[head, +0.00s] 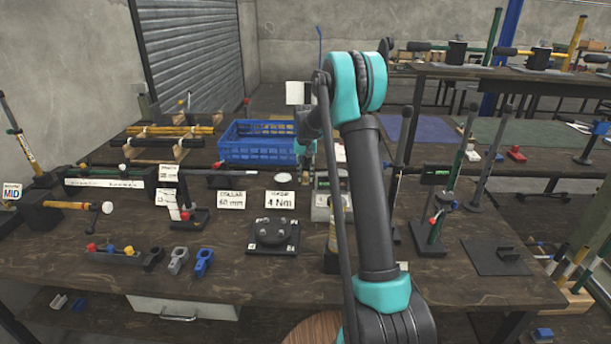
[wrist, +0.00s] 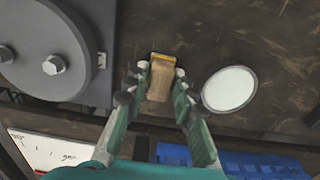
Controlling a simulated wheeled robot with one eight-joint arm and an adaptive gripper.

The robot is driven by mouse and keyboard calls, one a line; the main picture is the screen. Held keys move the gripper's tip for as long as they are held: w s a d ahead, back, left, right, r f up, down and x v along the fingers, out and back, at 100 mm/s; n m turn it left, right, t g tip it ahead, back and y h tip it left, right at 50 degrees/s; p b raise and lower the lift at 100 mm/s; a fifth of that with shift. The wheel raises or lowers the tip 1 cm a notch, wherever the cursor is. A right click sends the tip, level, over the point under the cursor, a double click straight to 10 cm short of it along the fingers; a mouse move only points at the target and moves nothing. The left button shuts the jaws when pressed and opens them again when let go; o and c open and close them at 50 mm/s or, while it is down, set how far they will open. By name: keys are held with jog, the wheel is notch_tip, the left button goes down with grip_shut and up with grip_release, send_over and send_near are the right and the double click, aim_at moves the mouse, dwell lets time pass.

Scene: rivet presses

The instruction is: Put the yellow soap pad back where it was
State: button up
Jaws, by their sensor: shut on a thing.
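The soap pad (wrist: 159,82) shows in the wrist view as a small tan block with a yellow far end. My gripper (wrist: 161,72) is shut on it, with one green-and-grey finger on each side. The pad is over the dark brown tabletop; I cannot tell how high. A white round disc (wrist: 230,88) lies on the table to the right of the gripper, apart from it. In the head view my gripper (head: 305,153) is small and partly hidden behind my arm, just right of the blue crate, and the pad is hard to make out.
The blue crate (head: 236,148) stands behind the white disc (head: 284,178). A dark bolted flange (head: 272,232) sits in front, with label cards (head: 231,200) near it. Upright press stands (head: 433,235) are to the right. Bare tabletop (head: 225,275) shows at the front.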

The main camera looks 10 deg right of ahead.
aim_at(305, 173)
jog(key=o, duration=1)
jog(key=shift+r, duration=0.1)
notch_tip(305, 173, up, 12)
jog(key=shift+r, duration=0.1)
